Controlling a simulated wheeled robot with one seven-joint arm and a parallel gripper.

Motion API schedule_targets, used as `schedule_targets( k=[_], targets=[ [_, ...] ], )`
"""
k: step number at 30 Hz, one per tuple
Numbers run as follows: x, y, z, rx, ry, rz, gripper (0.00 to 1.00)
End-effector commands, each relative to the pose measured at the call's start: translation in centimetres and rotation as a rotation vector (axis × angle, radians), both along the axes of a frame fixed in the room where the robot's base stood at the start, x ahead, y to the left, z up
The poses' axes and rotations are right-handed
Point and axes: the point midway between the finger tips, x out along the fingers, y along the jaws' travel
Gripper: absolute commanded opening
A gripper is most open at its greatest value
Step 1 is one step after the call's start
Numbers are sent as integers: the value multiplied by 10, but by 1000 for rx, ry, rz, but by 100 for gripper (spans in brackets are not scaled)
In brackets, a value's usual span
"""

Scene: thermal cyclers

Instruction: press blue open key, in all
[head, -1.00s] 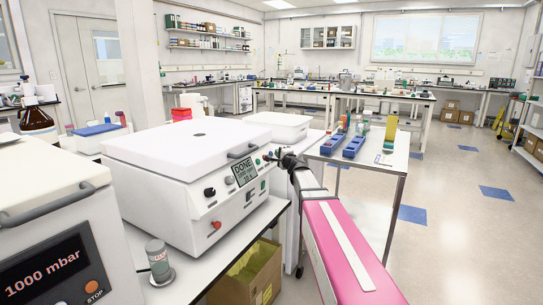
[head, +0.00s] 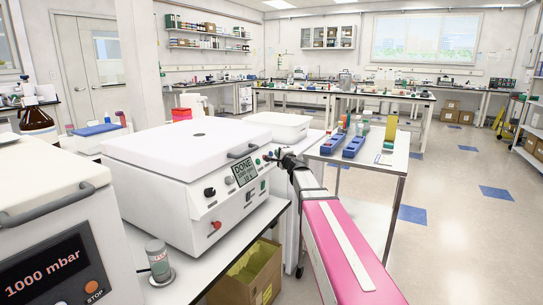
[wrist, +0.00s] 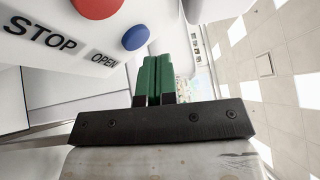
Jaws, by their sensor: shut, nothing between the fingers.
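The blue key (wrist: 135,38) shows in the wrist view as a round button beside the OPEN label (wrist: 104,58). It sits on a white front panel, with a larger red button (wrist: 97,6) near the STOP label (wrist: 40,33). My gripper (wrist: 160,60) has its green fingers shut together and empty. The fingertips are close to the blue key, just right of and below it in the picture; I cannot tell if they touch. In the head view, my gripper's end (head: 272,157) is by the right front of a white machine (head: 180,165) whose screen (head: 245,172) reads DONE.
A second white device (head: 50,215) with a "1000 mbar" display stands at the front left. A small grey-capped container (head: 157,262) is on the bench. A side table (head: 385,165) with blue racks (head: 354,146) stands right of my gripper. Open floor lies at the right.

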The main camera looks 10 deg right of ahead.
Motion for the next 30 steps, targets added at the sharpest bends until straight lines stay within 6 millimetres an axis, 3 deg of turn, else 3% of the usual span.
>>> schedule_targets(
  k=[30],
  targets=[
    [6,8,-5,0,0,0,0]
  ],
)
